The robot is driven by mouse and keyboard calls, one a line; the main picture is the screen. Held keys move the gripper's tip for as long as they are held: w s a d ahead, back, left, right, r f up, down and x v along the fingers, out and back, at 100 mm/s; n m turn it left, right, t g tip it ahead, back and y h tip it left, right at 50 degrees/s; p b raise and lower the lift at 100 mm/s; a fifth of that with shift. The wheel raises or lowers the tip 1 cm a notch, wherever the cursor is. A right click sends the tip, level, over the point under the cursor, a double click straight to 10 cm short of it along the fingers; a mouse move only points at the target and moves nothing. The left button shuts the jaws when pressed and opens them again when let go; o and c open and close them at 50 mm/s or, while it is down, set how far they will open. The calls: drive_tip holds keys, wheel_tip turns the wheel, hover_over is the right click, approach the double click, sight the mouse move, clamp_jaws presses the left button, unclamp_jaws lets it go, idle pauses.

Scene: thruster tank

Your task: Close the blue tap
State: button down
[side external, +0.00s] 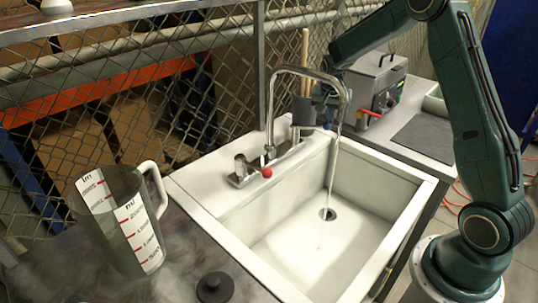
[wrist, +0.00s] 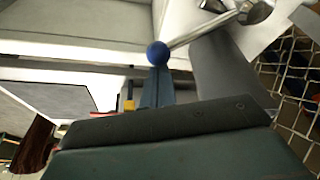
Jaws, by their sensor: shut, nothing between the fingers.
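The blue tap's round blue knob (wrist: 157,53) sits on the end of a silver lever in the wrist view. The lever runs up and right to the tap base. My gripper (side external: 304,114) is low over the right side of the faucet in the side view and hides the blue knob there. In the wrist view my gripper (wrist: 160,88) is shut and empty, close beside the blue knob; I cannot tell whether they touch. Water runs from the curved silver spout (side external: 341,92) into the white sink (side external: 238,200). The red-knobbed tap (side external: 266,172) is at left.
A clear measuring jug (side external: 120,220) stands on the left counter, with a black stopper (side external: 215,287) near it. A grey box-shaped appliance (side external: 375,80) stands on the right counter. A wire mesh fence (side external: 150,110) runs close behind the sink. The basin is otherwise open.

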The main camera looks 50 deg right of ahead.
drive_tip(key=shift+s+a+m+g, duration=0.25)
drive_tip(key=shift+s+a+m, duration=0.35)
drive_tip(key=shift+a+m, duration=0.2)
drive_tip(key=shift+s+a+m+g, duration=0.25)
drive_tip(key=shift+s+a+m, duration=0.4)
drive_tip(key=shift+a, duration=0.25)
drive_tip(key=shift+a+r, duration=0.1)
drive_tip(key=v, duration=0.7)
drive_tip(key=shift+a, duration=0.15)
drive_tip(key=shift+r, duration=0.15)
drive_tip(key=shift+w+d+r+n+t, duration=0.15)
drive_tip(key=shift+w+d+n, duration=0.2)
drive_tip(key=shift+d+n, duration=0.25)
drive_tip(key=shift+w+d+n+t, duration=0.1)
drive_tip(key=shift+w+d+n, duration=0.3)
drive_tip(key=shift+d+n, duration=0.15)
drive_tip(key=shift+w+d+r+n+t, duration=0.15)
drive_tip(key=shift+w+d+n, duration=0.2)
drive_tip(key=shift+d+n, duration=0.25)
drive_tip(key=shift+d+f, duration=0.1)
drive_tip(key=shift+f, duration=0.1)
